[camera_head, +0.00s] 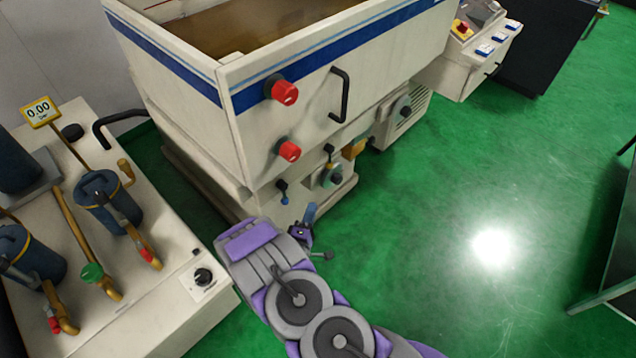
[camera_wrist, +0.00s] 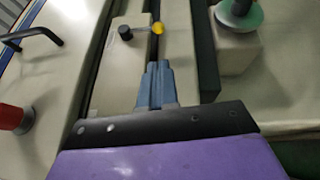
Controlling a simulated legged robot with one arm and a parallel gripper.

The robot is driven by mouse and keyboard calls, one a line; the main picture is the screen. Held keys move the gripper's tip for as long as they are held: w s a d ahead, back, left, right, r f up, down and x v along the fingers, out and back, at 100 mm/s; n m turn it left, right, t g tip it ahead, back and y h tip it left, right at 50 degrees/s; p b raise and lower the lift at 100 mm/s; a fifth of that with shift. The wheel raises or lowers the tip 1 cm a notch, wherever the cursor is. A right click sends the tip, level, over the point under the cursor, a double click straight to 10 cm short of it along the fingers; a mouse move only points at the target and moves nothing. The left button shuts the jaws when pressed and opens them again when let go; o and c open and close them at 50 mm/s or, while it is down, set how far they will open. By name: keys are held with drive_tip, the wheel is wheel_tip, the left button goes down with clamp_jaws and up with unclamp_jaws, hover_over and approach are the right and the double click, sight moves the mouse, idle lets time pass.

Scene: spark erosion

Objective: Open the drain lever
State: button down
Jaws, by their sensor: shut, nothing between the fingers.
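Two small levers show on the front of the cream machine, and no label tells which is the drain lever. One lever (camera_head: 328,157) has a black pivot and a yellow tip. In the wrist view its black pivot (camera_wrist: 125,33) and yellow tip (camera_wrist: 158,28) lie beyond my fingertips, with a gap. The other lever (camera_head: 283,191), with a blue tip, is lower and left in the head view; I cannot find it in the wrist view. My gripper (camera_head: 309,214) is below the levers. Its blue-grey fingers (camera_wrist: 158,72) are together and empty.
Red knobs (camera_head: 282,90) and a black handle (camera_head: 340,95) stick out from the tank front. Green floor (camera_head: 480,170) is clear at right.

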sight(327, 167)
drive_tip(key=b+x, duration=0.2)
drive_tip(key=x, duration=1.2)
drive_tip(key=shift+d, duration=0.1)
